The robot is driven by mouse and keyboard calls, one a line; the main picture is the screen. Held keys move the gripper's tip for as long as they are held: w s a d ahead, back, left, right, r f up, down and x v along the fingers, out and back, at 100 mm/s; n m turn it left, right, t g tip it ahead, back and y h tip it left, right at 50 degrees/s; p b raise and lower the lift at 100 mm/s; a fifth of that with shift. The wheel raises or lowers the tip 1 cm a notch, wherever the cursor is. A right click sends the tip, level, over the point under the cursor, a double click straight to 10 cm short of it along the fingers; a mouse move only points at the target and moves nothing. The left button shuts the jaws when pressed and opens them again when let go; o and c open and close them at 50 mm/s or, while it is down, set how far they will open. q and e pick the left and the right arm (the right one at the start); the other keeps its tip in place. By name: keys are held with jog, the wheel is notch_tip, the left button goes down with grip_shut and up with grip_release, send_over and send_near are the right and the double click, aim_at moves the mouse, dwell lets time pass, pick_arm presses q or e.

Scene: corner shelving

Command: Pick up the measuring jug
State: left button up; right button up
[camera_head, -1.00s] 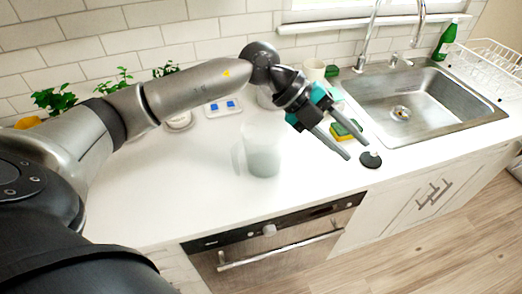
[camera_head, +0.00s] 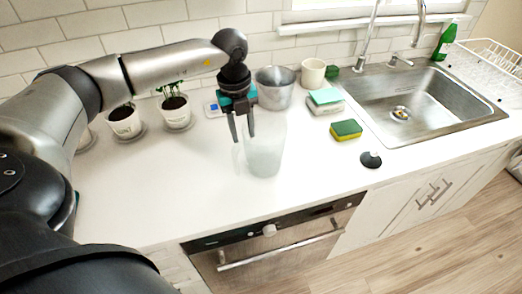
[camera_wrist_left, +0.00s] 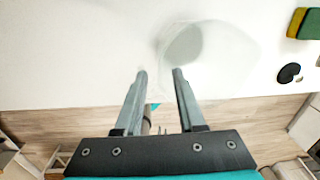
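The measuring jug (camera_head: 264,150) is a translucent, whitish vessel standing upright on the white counter, left of the sink. In the left wrist view the jug (camera_wrist_left: 212,50) shows from above, beyond the fingertips and mostly to the right. My left gripper (camera_head: 242,138) points down at the jug's left side, near its rim and handle side. In the left wrist view its two fingers (camera_wrist_left: 160,75) are apart with nothing held between them. I cannot tell whether a finger touches the jug. My right gripper is not in view.
A metal pot (camera_head: 275,88) and a white mug (camera_head: 313,73) stand behind the jug. Sponges (camera_head: 346,130) and a black stopper (camera_head: 371,160) lie to its right, before the sink (camera_head: 410,105). Potted plants (camera_head: 175,108) stand at the left. The counter's front left is clear.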

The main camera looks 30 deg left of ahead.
aim_at(246, 152)
pick_arm(q)
jog(key=shift+w+d+f, duration=0.1)
jog(key=shift+f, duration=1.65)
jog(key=shift+w+d+f, duration=0.1)
jog(key=shift+f, duration=1.6)
grip_shut()
